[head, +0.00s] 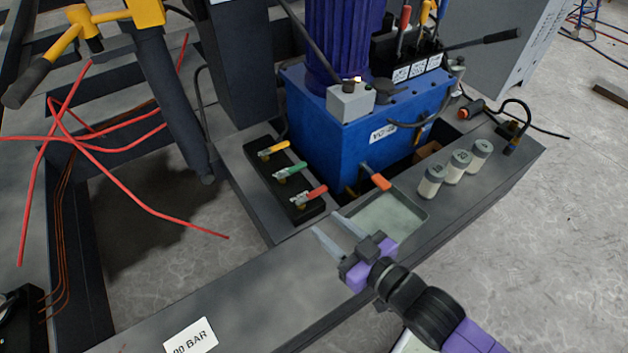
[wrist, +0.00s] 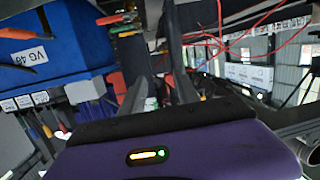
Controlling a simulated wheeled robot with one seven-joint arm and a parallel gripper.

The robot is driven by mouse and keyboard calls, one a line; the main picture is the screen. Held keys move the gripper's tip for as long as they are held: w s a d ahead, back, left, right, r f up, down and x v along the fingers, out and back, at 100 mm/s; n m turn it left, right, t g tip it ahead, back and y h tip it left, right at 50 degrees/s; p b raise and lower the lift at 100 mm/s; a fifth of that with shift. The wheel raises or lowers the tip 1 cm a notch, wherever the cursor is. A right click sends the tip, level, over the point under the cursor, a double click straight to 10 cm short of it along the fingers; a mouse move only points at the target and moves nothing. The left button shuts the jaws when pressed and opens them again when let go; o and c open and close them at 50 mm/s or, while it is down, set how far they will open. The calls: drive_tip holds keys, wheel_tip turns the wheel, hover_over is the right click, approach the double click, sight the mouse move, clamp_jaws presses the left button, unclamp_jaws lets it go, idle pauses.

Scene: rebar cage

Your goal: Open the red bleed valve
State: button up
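The red-handled valve (head: 311,195) is nearest in a row of three on a black block (head: 284,184), beside the blue tank. Its lever lies slantwise across the block. My gripper (head: 330,229) is open and empty, just nearer the camera than this valve, its fingers pointing toward the upper left. The fingers appear apart from the valve. In the wrist view, the two dark fingers stand apart with nothing clearly between them. A red patch (wrist: 118,83) shows left of them there; I cannot tell surely which handle it is.
Green (head: 290,171) and yellow (head: 273,149) valves share the block. An orange-red handle (head: 376,178) sticks out from the blue tank (head: 335,135) above a shallow tray (head: 424,212). Several bottles (head: 455,165) stand right. Red rods (head: 130,145) jut out at left.

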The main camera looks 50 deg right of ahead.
drive_tip(key=w+d+f+m+g+h+p, duration=0.1)
drive_tip(key=w+d+m+g+h+p, duration=0.2)
drive_tip(key=w+d+m+g+p, duration=1.2)
drive_tip(key=m+y+b, duration=0.4)
drive_tip(key=m+y, duration=0.1)
drive_tip(key=y, duration=0.1)
approach(317, 192)
drive_tip(key=shift+w+g, duration=0.25)
drive_tip(key=shift+g, duration=0.05)
drive_tip(key=shift+f+b, duration=0.3)
drive_tip(key=shift+f, duration=0.1)
wheel_tip(317, 192, down, 7)
drive_tip(key=b, duration=0.2)
drive_tip(key=shift+a+b, duration=0.1)
drive_tip(key=shift+b, duration=0.25)
clamp_jaws()
